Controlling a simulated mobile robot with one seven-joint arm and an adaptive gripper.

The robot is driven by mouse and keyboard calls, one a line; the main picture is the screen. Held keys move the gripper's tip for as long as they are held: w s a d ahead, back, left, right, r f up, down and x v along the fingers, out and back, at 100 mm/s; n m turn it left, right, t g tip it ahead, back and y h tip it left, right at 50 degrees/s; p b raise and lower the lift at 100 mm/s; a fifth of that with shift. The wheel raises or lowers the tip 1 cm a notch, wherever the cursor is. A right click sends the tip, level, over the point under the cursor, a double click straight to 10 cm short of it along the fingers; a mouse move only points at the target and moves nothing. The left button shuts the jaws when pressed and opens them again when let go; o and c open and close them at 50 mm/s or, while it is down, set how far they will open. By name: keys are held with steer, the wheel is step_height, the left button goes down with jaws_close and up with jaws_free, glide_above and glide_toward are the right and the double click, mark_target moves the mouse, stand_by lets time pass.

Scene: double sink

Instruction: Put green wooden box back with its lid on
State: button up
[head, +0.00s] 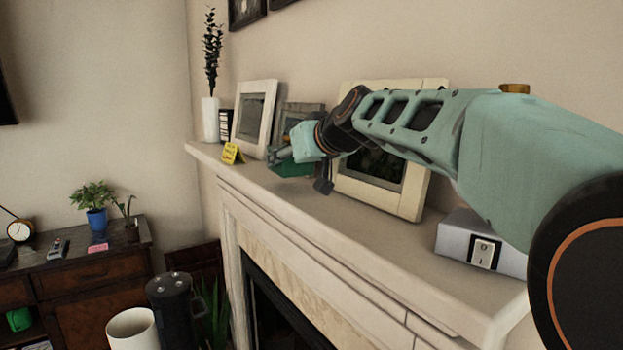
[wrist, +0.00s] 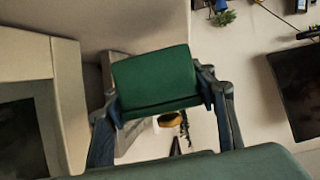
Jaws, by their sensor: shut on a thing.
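The green wooden box (head: 292,170) is at the mantel, in front of the picture frames, partly hidden by my gripper (head: 283,156). In the wrist view the green box (wrist: 155,76) sits between the two fingers of my gripper (wrist: 162,98), which are shut on its sides. I cannot tell if it rests on the mantel or hangs just above it. I also cannot tell whether the held piece is the box, its lid or both. Another green object (head: 19,319) sits in the open shelf of the wooden cabinet at the lower left.
The mantel (head: 330,212) bears a white vase (head: 210,118), a white picture frame (head: 256,120), a larger cream frame (head: 412,190), a yellow folded card (head: 232,153) and a grey switch box (head: 480,240). The wooden cabinet (head: 90,285) stands below left. The mantel's front strip is clear.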

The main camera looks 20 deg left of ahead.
steer(key=f, duration=0.1)
steer(key=f+b, duration=0.1)
steer(key=w+a+f, duration=0.1)
steer(key=f, duration=0.1)
steer(key=shift+s+d+r, duration=0.25)
steer(key=shift+s+d, duration=0.05)
steer(key=shift+d, duration=0.05)
steer(key=shift+w+a+f, duration=0.1)
steer(key=shift+w+f, duration=0.05)
steer(key=shift+f, duration=0.05)
steer(key=o, duration=1.4)
steer(key=shift+r, duration=0.1)
